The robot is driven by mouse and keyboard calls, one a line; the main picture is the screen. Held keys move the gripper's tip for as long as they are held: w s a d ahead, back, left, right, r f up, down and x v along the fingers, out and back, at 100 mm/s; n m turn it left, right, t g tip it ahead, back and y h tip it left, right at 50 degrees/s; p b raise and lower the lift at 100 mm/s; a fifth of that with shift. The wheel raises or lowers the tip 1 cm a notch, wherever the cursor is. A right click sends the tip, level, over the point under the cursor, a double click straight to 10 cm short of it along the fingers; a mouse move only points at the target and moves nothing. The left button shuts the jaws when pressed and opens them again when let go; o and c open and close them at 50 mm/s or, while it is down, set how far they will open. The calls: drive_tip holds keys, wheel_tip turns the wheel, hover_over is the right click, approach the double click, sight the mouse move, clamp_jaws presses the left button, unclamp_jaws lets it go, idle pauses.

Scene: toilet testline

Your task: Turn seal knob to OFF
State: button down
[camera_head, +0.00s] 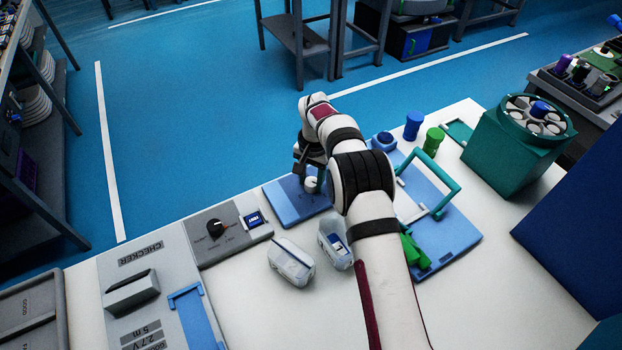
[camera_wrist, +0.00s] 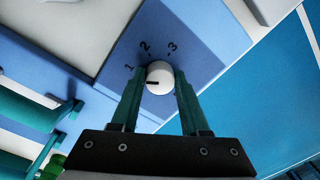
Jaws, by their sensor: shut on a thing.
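The seal knob (camera_wrist: 160,72) is a round white knob with a short black mark, on a blue panel (camera_wrist: 205,45). Labels 1, 2 and 3 stand around it in the wrist view. The mark points left in that view, toward the side of the 1. A further label at the right is mostly hidden by a finger, and I cannot read it. My gripper (camera_wrist: 159,80) has its green fingers on both sides of the knob, shut on it. In the head view, my gripper (camera_head: 308,165) is over the blue panel (camera_head: 290,208), and the white knob (camera_head: 312,186) shows below it.
Left of the panel is a grey box with a black knob (camera_head: 216,228). A blue fixture with a green handle (camera_head: 437,190) lies right of my arm. A green drum machine (camera_head: 515,135) stands farther right.

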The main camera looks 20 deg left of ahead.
sight(315, 182)
drive_tip(key=n, duration=0.4)
drive_tip(key=shift+w, duration=0.1)
drive_tip(key=shift+d+n, duration=0.1)
drive_tip(key=shift+n, duration=1.9)
drive_tip(key=shift+c, duration=2)
unclamp_jaws()
drive_tip(key=shift+r, duration=0.15)
wheel_tip(315, 182, up, 16)
drive_tip(key=shift+w+d+f, duration=0.15)
drive_tip(key=shift+d+f, duration=0.05)
drive_tip(key=shift+d, duration=0.1)
